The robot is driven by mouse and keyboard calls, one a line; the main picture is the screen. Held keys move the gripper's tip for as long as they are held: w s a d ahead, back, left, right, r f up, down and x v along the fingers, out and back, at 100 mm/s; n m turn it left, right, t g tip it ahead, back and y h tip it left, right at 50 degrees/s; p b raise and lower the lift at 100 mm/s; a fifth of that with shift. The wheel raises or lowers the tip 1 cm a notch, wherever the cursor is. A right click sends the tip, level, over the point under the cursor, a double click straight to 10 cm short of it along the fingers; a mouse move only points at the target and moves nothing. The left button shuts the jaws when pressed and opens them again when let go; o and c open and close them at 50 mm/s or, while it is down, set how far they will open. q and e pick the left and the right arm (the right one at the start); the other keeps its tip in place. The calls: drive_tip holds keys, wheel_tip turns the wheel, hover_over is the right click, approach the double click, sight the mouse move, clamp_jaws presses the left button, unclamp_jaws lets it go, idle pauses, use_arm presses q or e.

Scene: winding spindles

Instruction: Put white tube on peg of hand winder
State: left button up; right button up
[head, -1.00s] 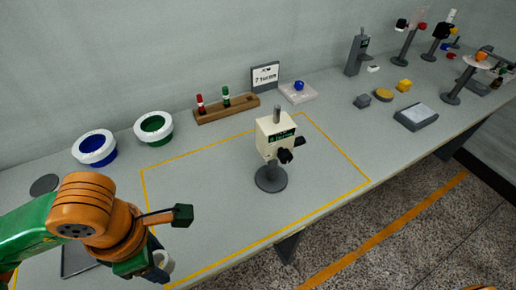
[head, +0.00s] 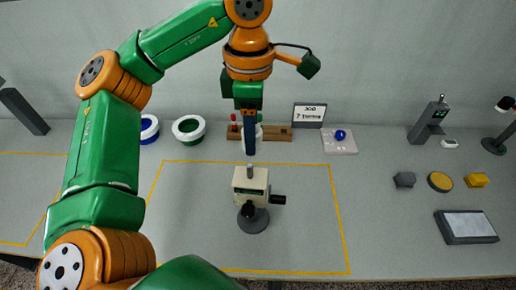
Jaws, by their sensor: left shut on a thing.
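The hand winder (head: 251,183) is a cream box with a dark crank on a round grey base. Its short grey peg (head: 250,170) points up from the top. My left gripper (head: 250,147) points down just above the peg, fingers shut. The white tube (head: 259,134) shows as a pale strip beside the dark finger, which hides most of it. The tube looks held above the peg; whether they touch is unclear. My right gripper is not in view.
Behind are a wooden rack (head: 280,134) with a red spindle (head: 233,123), a sign (head: 308,116), and green (head: 188,129) and blue (head: 149,129) white-rimmed bowls. Grey (head: 404,180) and yellow (head: 477,180) blocks lie right. The yellow-outlined area around the winder is otherwise clear.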

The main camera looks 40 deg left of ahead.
use_arm(q)
drive_tip(key=shift+s+a+r, duration=0.15)
drive_tip(key=shift+a+r, duration=0.05)
drive_tip(key=shift+a, duration=0.2)
drive_tip(key=shift+s+a+r, duration=0.15)
drive_tip(key=shift+a, duration=0.2)
drive_tip(key=shift+d+r, duration=0.1)
drive_tip(key=b, duration=0.4)
hover_over(249, 165)
wheel_tip(249, 165, down, 5)
drive_tip(key=shift+f, duration=0.15)
drive_tip(key=shift+f+b, duration=0.45)
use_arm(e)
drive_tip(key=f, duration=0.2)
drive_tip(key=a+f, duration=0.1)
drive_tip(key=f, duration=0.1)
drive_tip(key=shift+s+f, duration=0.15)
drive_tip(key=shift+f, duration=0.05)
use_arm(q)
drive_tip(key=shift+r, duration=0.1)
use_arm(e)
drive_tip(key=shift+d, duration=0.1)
use_arm(q)
drive_tip(key=shift+p, duration=0.4)
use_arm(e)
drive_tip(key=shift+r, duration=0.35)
